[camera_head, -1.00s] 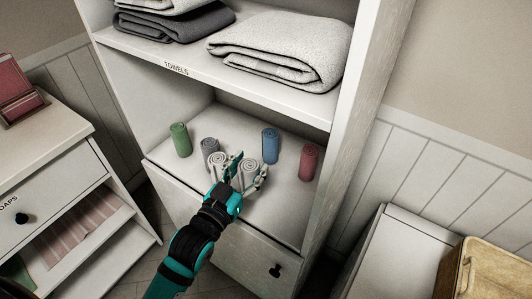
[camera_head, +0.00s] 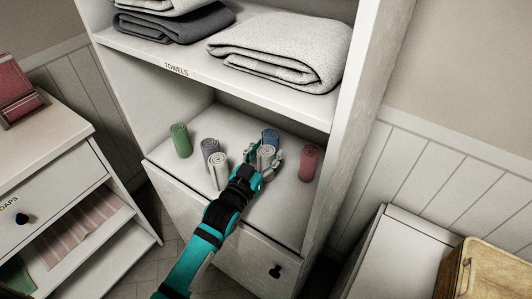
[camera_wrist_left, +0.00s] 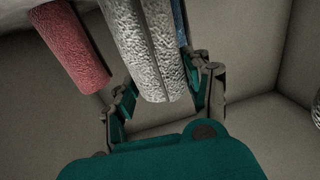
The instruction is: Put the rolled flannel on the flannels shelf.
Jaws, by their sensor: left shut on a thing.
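My left gripper (camera_head: 262,163) is shut on a whitish rolled flannel (camera_head: 267,153), which stands roughly upright in its fingers over the lower shelf (camera_head: 287,198). In the left wrist view the held flannel (camera_wrist_left: 148,45) shows between the fingers (camera_wrist_left: 163,98). I cannot tell whether its base touches the shelf. A blue rolled flannel (camera_head: 271,135) is close behind it, partly hidden, and a red one (camera_head: 309,163) stands to its right. Another whitish roll (camera_head: 219,172), a grey one (camera_head: 210,147) and a green one (camera_head: 180,140) stand to the left. My right gripper is not in view.
The shelf above, marked TOWELS (camera_head: 176,68), holds folded towels (camera_head: 280,50). The cabinet's right side wall (camera_head: 350,130) bounds the shelf. A soaps drawer unit (camera_head: 50,190) stands left; a tan basket (camera_head: 485,275) is at lower right. Bare shelf shows in front.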

